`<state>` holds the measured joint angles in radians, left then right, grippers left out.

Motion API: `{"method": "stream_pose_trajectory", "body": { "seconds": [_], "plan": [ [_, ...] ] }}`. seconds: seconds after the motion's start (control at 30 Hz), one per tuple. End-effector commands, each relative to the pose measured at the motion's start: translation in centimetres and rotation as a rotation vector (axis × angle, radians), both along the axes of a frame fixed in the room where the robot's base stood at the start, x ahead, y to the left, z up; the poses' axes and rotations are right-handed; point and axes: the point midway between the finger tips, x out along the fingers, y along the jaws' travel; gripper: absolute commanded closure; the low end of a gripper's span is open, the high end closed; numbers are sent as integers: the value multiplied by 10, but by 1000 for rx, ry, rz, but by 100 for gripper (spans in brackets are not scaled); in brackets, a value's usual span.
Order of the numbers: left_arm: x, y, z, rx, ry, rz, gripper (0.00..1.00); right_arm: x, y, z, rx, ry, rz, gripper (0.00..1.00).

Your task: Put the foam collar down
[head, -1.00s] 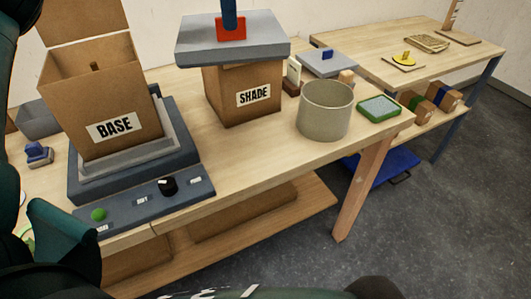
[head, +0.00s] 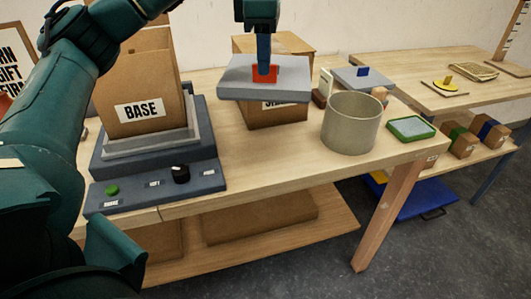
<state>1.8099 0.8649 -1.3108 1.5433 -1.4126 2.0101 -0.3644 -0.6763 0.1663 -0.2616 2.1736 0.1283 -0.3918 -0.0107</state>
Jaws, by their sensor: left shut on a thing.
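The foam collar (head: 245,87) is a thick grey slab with a red tab (head: 265,73) standing on its top. My left gripper (head: 265,66) is shut on the red tab from above, its arm reaching in from the left. The collar looks roughly level and lies in front of the cardboard box marked SHADE (head: 276,116), hiding the upper part of its label. Brown cardboard of this box shows behind the collar. I cannot tell whether the collar touches the box. My right gripper is not in view.
The box marked BASE (head: 141,80) sits on a dark press with buttons at left. Right of SHADE stand a round grey-beige drum (head: 351,124) and a green-rimmed tray (head: 411,128). A grey slab with a blue tab (head: 360,79) lies behind. Bare tabletop shows in front of SHADE.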

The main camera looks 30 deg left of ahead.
Motion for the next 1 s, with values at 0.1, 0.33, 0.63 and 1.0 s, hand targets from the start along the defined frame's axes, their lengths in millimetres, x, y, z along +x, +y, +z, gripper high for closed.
{"method": "stream_pose_trajectory", "body": {
  "seconds": [0.1, 0.33, 0.63, 1.0],
  "plan": [
    [-1, 0, -41, -1, 5, -1, 100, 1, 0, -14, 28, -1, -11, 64],
    [-1, 1, -97, 2, 3, 1, 100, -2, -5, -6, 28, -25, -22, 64],
    [0, 0, -150, 0, 0, 1, 100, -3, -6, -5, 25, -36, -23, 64],
    [-1, 0, -190, 1, 3, 1, 100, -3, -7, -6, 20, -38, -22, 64]
  ]
}}
